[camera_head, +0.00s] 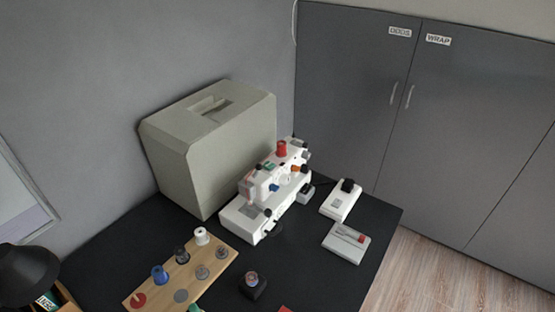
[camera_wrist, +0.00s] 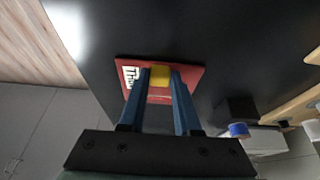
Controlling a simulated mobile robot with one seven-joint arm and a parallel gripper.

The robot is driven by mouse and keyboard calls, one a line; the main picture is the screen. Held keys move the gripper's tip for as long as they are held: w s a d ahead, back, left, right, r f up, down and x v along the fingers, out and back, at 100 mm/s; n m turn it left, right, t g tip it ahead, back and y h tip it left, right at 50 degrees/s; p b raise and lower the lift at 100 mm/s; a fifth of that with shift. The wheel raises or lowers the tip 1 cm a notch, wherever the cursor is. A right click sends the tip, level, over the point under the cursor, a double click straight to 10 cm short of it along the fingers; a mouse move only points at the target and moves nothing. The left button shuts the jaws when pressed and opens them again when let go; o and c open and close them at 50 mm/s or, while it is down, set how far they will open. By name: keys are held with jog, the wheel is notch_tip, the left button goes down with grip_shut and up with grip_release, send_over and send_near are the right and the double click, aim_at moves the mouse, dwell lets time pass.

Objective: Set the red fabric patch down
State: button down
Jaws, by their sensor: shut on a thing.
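The red fabric patch (camera_wrist: 192,74) shows in the wrist view, flat, with white lettering partly hidden by a finger. A small yellow block (camera_wrist: 160,76) stands on the middle of it, between my fingertips. My gripper (camera_wrist: 161,80) has two blue fingers, shut on this yellow block. The patch is over the dark desk top (camera_wrist: 230,50); I cannot tell whether it touches the desk. In the head view only a small red piece (camera_head: 285,309) shows at the bottom edge, perhaps the patch. My gripper is not seen there.
The dark desk (camera_head: 315,270) holds a white sewing machine (camera_head: 270,190), a beige case (camera_head: 210,145), a wooden spool board (camera_head: 175,272), a small dark holder (camera_head: 253,287), a white pedal (camera_head: 341,201) and a grey box (camera_head: 346,243). Bare desk lies right of the dark holder.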

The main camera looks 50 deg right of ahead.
jog(key=shift+f, duration=0.2)
jog(key=c, duration=0.6)
grip_release()
jog(key=shift+r, duration=0.1)
jog(key=shift+r, duration=0.1)
jog(key=p+v, duration=0.1)
jog(key=v, duration=1.1)
jog(key=shift+r, duration=0.1)
